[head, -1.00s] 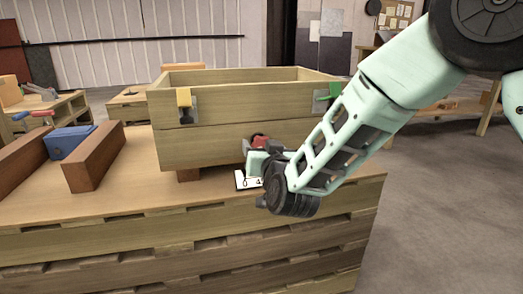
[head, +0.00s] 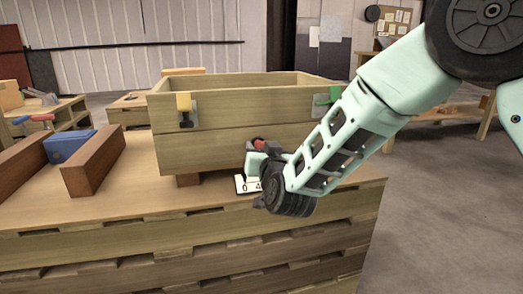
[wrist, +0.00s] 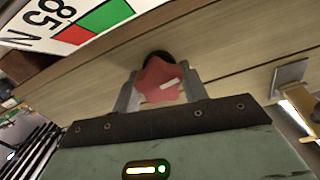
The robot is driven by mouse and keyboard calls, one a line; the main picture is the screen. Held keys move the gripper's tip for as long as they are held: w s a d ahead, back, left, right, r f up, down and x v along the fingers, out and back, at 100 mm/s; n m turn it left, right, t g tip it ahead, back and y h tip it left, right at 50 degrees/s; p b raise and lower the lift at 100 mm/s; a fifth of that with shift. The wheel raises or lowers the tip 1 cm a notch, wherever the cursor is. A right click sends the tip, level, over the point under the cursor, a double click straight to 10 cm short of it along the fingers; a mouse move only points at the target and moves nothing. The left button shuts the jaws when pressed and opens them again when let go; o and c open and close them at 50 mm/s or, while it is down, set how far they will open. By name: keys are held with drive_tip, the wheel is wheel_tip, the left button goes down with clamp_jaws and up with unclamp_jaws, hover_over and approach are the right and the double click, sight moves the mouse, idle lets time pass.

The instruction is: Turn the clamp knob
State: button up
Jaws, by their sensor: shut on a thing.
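The clamp knob is a red, star-shaped knob (wrist: 160,80) with a pale mark on its face. It sits on a dark mount on the front wall of the wooden box (head: 235,150). In the wrist view my gripper (wrist: 160,92) has one finger on each side of the knob and is shut on it. In the head view the red knob (head: 260,144) shows just above my gripper (head: 258,155), partly hidden by it. A white card with digits and a red and green band (wrist: 85,25) is close to the knob; it also shows in the head view (head: 243,184).
A yellow latch (head: 185,108) and a green latch (head: 328,97) are on the box's front. The box stands on a pallet stack (head: 190,250). Brown blocks (head: 92,162) and a blue block (head: 68,146) lie to the left. Open floor is at right.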

drive_tip(key=m+b, duration=0.1)
drive_tip(key=m, duration=0.3)
drive_tip(key=shift+f, duration=0.15)
drive_tip(key=m+b, duration=0.1)
drive_tip(key=m, duration=0.3)
drive_tip(key=shift+d, duration=0.1)
drive_tip(key=m+b, duration=0.2)
drive_tip(key=m, duration=0.2)
drive_tip(key=shift+f+m, duration=0.1)
drive_tip(key=shift+m, duration=0.2)
drive_tip(key=shift+m+b, duration=0.7)
drive_tip(key=shift+m, duration=1.1)
drive_tip(key=o, duration=1)
drive_tip(key=shift+s, duration=0.15)
